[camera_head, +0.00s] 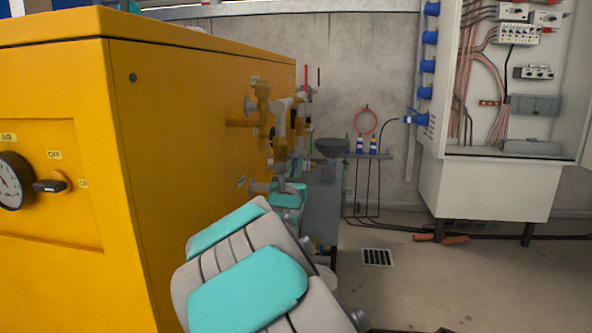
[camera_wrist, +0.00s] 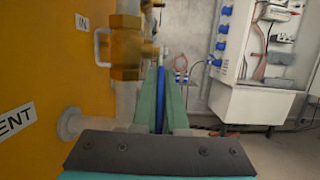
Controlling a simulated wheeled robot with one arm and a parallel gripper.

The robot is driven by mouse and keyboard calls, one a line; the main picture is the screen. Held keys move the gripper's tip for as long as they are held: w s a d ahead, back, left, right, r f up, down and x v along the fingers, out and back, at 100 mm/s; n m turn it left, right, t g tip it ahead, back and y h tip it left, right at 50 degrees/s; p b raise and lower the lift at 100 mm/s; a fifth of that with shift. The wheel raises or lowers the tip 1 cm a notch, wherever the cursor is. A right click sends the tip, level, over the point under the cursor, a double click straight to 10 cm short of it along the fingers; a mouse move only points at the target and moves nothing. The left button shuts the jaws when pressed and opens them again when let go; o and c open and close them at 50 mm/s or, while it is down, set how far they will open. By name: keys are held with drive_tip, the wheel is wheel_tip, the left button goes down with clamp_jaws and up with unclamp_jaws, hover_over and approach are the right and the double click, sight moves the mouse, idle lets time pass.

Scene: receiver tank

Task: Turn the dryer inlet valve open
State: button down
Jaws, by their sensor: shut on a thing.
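A brass valve body (camera_wrist: 126,45) stands off the yellow cabinet side in the upper left of the wrist view, beside a small label. It has a pale loop on its left. My gripper (camera_wrist: 160,85) has two green fingers closed around a narrow blue handle (camera_wrist: 161,92), just right of and below the brass body. How the handle joins the valve is hidden. In the head view, brass fittings (camera_head: 262,102) show on the cabinet's right side. My grey and teal arm covers the lower middle there, and the fingertips cannot be made out.
The yellow cabinet (camera_head: 190,120) fills the left, close to my arm. A pipe flange (camera_wrist: 70,124) and a partly cut-off label (camera_wrist: 16,122) are on its side. An open electrical cabinet (camera_head: 490,190) stands at the right.

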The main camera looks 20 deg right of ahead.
drive_tip(key=c, duration=1.2)
unclamp_jaws()
drive_tip(key=shift+c, duration=0.2)
drive_tip(key=v, duration=0.8)
drive_tip(key=shift+w, duration=0.1)
